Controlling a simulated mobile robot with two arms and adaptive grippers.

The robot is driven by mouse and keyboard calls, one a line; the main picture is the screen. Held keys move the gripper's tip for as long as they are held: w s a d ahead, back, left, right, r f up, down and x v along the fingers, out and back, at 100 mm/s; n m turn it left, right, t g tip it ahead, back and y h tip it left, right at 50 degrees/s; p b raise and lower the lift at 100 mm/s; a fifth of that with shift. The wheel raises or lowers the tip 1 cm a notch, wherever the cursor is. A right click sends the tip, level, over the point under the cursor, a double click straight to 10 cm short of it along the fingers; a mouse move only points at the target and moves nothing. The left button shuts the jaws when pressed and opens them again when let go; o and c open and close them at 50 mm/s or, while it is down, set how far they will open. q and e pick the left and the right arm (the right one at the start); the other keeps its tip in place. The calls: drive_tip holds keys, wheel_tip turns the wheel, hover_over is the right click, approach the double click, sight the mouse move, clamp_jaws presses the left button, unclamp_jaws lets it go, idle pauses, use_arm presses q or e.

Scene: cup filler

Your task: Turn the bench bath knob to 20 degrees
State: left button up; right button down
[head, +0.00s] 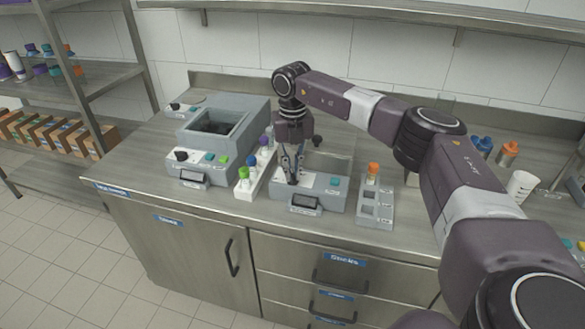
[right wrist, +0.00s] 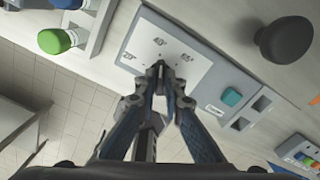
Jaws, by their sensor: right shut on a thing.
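The bench bath (head: 325,193) is a grey box unit on the steel bench, in the middle of the head view. In the right wrist view its white dial plate (right wrist: 145,42) carries degree marks that seem to read 20, 40 and 65. My right gripper (head: 292,178) points down at this dial. In the right wrist view its fingertips (right wrist: 158,72) are closed together at the dial's middle, shut on the small knob. The fingers hide most of the knob, and I cannot tell which mark it points to. My left gripper is not in view.
A larger grey bath (head: 238,140) with an open basin stands to the left. A white rack (head: 247,188) with green-capped and other tubes stands between the two units. A grey rack (head: 375,210) with an orange-capped tube is on the right. A dark round knob (right wrist: 284,39) rises beyond the dial.

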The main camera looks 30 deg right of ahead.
drive_tip(key=n, duration=0.6)
drive_tip(key=shift+n+p, duration=0.3)
drive_tip(key=shift+p, duration=0.05)
drive_tip(key=n, duration=0.6)
drive_tip(key=shift+r, duration=0.1)
drive_tip(key=c, duration=2)
unclamp_jaws()
drive_tip(key=shift+c, duration=0.2)
wheel_tip(320, 180, up, 12)
